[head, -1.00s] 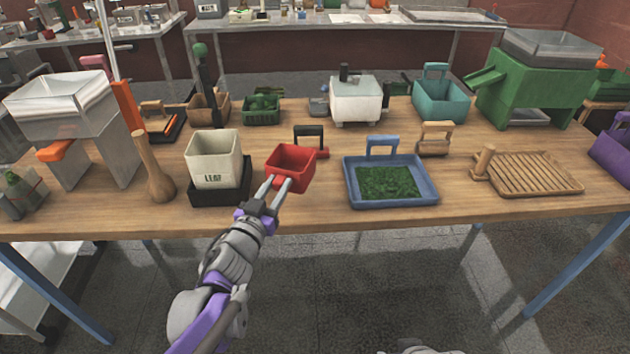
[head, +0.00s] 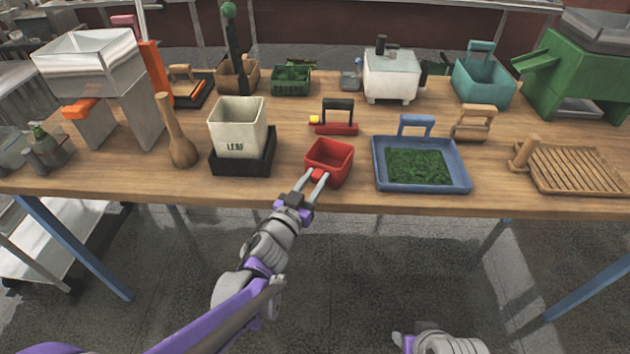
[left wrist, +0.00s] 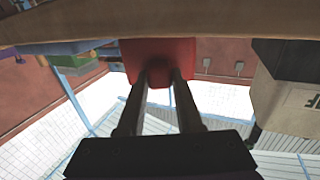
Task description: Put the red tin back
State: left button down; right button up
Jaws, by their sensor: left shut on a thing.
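The red tin (head: 329,160) is a small open-topped square box near the front edge of the table, in the head view. My left gripper (head: 317,178) is shut on its near side, with a finger on each side of a small red tab. In the left wrist view the red tin (left wrist: 158,52) shows at top centre, between the fingertips of my left gripper (left wrist: 159,78). I cannot tell whether the tin touches the table.
A white box marked LEAF in a black tray (head: 229,163) stands left of the tin. A blue tray of green leaf (head: 379,172) is close on its right. A red tool with a black handle (head: 337,127) lies behind it. Bare wood (head: 290,115) lies behind and left.

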pick_arm(q)
jog(key=shift+f, duration=0.15)
jog(key=c, duration=0.6)
grip_release()
